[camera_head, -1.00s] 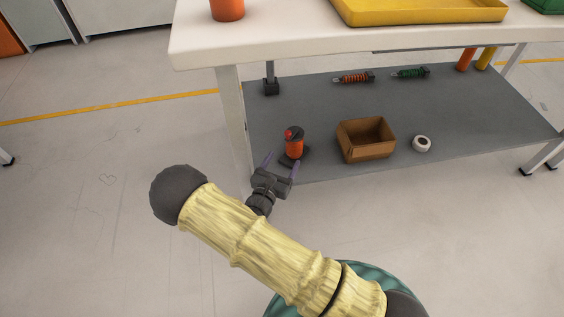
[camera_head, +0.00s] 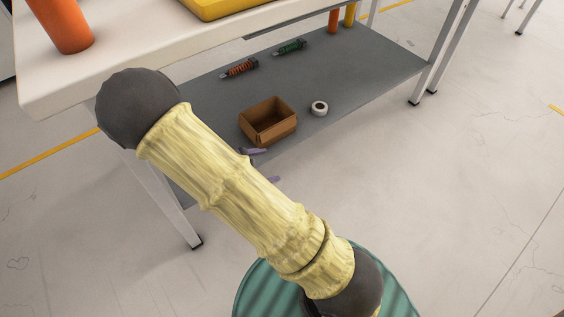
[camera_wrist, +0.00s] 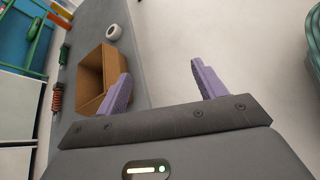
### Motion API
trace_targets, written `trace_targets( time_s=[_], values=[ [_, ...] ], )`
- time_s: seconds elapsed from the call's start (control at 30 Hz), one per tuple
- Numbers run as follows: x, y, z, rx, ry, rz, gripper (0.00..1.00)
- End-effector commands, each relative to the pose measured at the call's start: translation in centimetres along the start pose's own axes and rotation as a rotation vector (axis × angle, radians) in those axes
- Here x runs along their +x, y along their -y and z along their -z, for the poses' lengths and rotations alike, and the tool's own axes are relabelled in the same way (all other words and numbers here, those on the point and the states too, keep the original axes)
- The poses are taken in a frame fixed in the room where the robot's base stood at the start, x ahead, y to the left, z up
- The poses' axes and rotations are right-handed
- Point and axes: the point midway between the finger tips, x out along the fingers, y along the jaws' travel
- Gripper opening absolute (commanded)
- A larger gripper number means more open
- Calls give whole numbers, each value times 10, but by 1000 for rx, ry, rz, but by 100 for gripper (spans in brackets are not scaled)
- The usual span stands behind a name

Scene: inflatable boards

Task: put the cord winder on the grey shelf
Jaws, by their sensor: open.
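The grey shelf (camera_head: 345,75) is the lower deck under a white-topped bench; it also shows in the wrist view (camera_wrist: 92,20). My gripper (camera_head: 263,166) is at the shelf's front edge, just in front of the cardboard box, mostly hidden behind my arm in the head view. In the wrist view its purple fingers (camera_wrist: 162,72) are apart with nothing between them. I cannot tell which thing, if any, is the cord winder. An orange coiled item (camera_head: 240,69) and a green coiled item (camera_head: 290,47) lie towards the back of the shelf.
An open cardboard box (camera_head: 268,123) and a white roll (camera_head: 319,108) stand on the shelf. An orange cylinder (camera_head: 62,25) and a yellow tray (camera_head: 213,8) are on the bench top. The shelf's right part is clear. A bench leg (camera_head: 168,200) stands at left.

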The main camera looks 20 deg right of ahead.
Motion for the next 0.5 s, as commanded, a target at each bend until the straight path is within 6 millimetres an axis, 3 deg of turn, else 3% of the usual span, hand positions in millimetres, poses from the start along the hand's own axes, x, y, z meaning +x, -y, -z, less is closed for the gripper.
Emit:
trace_targets(
  time_s=[0.03, 0.2, 0.33, 0.5],
  values=[
    [3, 11, -14, 85, -46, 98, 70],
    [-3, 46, -41, 359, -202, 385, 70],
    [-16, 61, -57, 590, -324, 564, 70],
    [-36, 66, -78, 916, -479, 742, 70]
  ],
)
